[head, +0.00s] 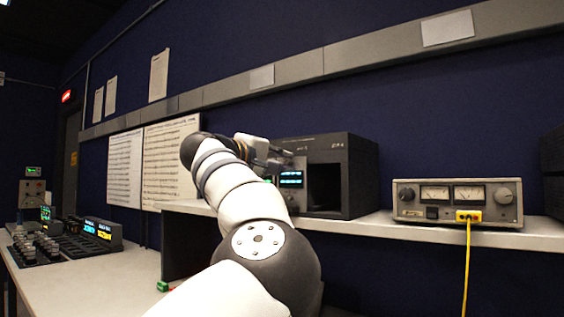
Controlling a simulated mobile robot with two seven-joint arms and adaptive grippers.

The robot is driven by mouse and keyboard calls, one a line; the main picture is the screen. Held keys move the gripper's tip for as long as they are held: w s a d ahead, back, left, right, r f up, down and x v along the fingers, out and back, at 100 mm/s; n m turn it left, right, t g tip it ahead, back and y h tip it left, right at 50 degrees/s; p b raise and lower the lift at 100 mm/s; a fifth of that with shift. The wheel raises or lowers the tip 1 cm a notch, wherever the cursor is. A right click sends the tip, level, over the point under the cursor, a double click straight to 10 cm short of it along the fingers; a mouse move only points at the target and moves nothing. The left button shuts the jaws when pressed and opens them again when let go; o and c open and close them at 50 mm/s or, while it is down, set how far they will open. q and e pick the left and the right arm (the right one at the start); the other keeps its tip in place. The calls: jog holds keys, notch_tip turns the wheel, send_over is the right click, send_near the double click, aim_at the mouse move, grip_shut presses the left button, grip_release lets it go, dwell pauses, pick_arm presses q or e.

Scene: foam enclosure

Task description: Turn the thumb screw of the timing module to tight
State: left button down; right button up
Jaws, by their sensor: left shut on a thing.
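The timing module seems to be the unit with the blue lit display (290,179) in the left part of a black rack case (358,178) on the shelf. My left arm reaches up from the bottom, and my left gripper (283,158) is at the upper front of this unit. The gripper is small in the picture and partly hidden by my own wrist. It is shut at the module's face, on what seems to be the thumb screw. The screw itself is hidden, so its turn cannot be seen. My right gripper is not in view.
The case has an empty dark bay (323,186) right of the display. A beige meter unit (457,203) with a yellow plug and cable (467,260) stands on the shelf (380,226) at right. A control desk (95,280) is at left. Shelf between case and meter is clear.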

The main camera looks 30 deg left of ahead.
pick_arm(q)
jog(key=c, duration=1.5)
grip_release()
jog(key=shift+a+f, duration=0.1)
jog(key=shift+c, duration=0.2)
jog(key=s, duration=1.2)
jog(key=shift+a, duration=0.45)
